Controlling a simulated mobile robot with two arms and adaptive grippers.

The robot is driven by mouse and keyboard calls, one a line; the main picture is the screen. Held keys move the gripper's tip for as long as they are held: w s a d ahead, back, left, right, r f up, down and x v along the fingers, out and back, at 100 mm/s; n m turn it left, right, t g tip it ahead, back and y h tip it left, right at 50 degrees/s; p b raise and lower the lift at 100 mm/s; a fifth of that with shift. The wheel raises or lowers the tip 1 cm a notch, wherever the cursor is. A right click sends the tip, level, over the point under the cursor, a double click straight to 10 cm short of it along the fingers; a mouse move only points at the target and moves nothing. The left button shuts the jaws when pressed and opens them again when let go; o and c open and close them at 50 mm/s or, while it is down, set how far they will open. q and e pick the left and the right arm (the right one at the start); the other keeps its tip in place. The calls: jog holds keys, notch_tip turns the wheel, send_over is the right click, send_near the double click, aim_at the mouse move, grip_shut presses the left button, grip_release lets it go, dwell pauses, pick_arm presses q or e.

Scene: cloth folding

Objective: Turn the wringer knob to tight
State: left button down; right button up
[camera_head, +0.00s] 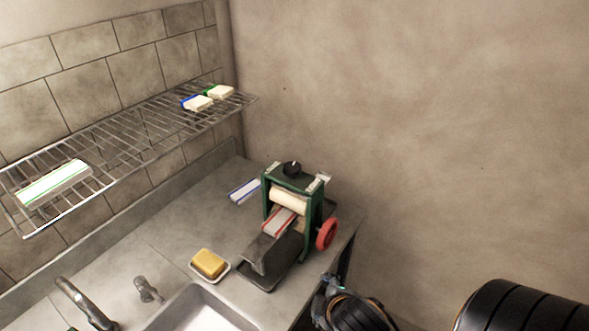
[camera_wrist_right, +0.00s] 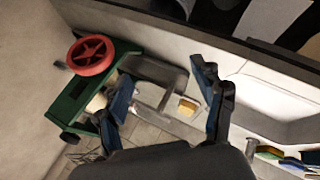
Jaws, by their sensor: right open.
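The green wringer (camera_head: 267,197) stands on the counter near its right end. Its black knob (camera_head: 291,168) is on top, with a small light mark; small white labels lie to either side, too small to read. A red-striped cloth (camera_head: 279,221) lies at the pale roller (camera_head: 289,199). The wringer's red wheel (camera_head: 327,234) is on its right side. My right gripper (camera_head: 328,289) is low in front of the wringer, apart from the knob. In the right wrist view my right gripper (camera_wrist_right: 162,75) is open and empty, with the wringer (camera_wrist_right: 66,110) and wheel (camera_wrist_right: 90,56) at left. My left gripper is out of view.
A yellow soap bar (camera_head: 209,262) sits in a white dish beside the sink (camera_head: 170,315). A blue-striped cloth (camera_head: 245,190) lies behind the wringer. A wire shelf (camera_head: 130,132) with folded cloths hangs on the left wall. The space right of the wringer is clear before the wall.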

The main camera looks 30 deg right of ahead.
jog(key=w+d+r+n+t+h, duration=0.2)
jog(key=w+d+r+n+t, duration=0.2)
jog(key=w+d+r+n, duration=0.4)
jog(key=n+t+y, duration=0.1)
jog(key=n+t, duration=0.5)
jog(key=n, duration=1.1)
send_near(296, 174)
jog(key=p+x, duration=0.4)
jog(key=x, duration=0.5)
jog(key=shift+w, duration=0.35)
jog(key=shift+w+d, duration=0.15)
jog(key=shift+w, duration=0.45)
jog(key=c, duration=1.1)
